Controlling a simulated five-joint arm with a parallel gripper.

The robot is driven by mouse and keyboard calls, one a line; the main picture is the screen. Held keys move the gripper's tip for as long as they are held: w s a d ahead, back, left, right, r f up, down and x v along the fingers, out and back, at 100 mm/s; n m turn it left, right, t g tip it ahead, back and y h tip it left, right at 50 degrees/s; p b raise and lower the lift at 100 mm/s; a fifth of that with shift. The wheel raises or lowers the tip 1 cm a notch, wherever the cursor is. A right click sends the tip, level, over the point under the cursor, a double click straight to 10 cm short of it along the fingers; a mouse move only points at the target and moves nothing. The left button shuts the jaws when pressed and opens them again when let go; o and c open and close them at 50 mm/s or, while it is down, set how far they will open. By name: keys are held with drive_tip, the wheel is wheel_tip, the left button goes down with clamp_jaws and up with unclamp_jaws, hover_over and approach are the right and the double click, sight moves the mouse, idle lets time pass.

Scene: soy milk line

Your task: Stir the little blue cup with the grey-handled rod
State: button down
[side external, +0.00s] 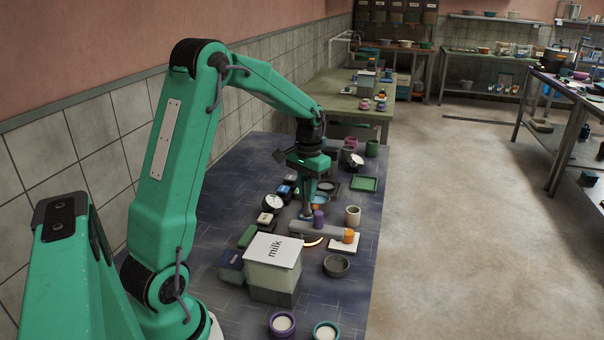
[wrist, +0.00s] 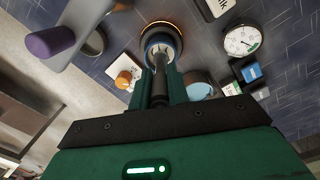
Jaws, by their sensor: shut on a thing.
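My gripper (side external: 307,200) points down over the dark blue table. In the wrist view its green fingers (wrist: 158,80) are shut on the dark grey handle of the rod (wrist: 158,92). Beyond the fingertips, the rod's far end lines up with a small round cup (wrist: 178,46) with a blue side and a pale inside. I cannot tell whether the rod touches the cup or how deep it reaches. An orange-brown curved edge shows around the cup's far side.
The milk box (side external: 272,265) is in front.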

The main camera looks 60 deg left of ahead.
sight(306, 212)
drive_tip(key=shift+f, duration=1.95)
drive_tip(key=shift+s+d, duration=0.3)
drive_tip(key=shift+w+d, duration=0.1)
drive_tip(key=shift+w, duration=0.3)
drive_tip(key=shift+w+a, duration=0.3)
drive_tip(key=shift+s+a, duration=0.1)
drive_tip(key=shift+a, duration=0.3)
drive_tip(key=shift+s+a, duration=0.1)
drive_tip(key=shift+s, duration=0.3)
idle(0.4)
drive_tip(key=shift+s+d, duration=0.3)
idle(0.3)
drive_tip(key=shift+w+d, duration=0.1)
drive_tip(key=shift+d, duration=0.3)
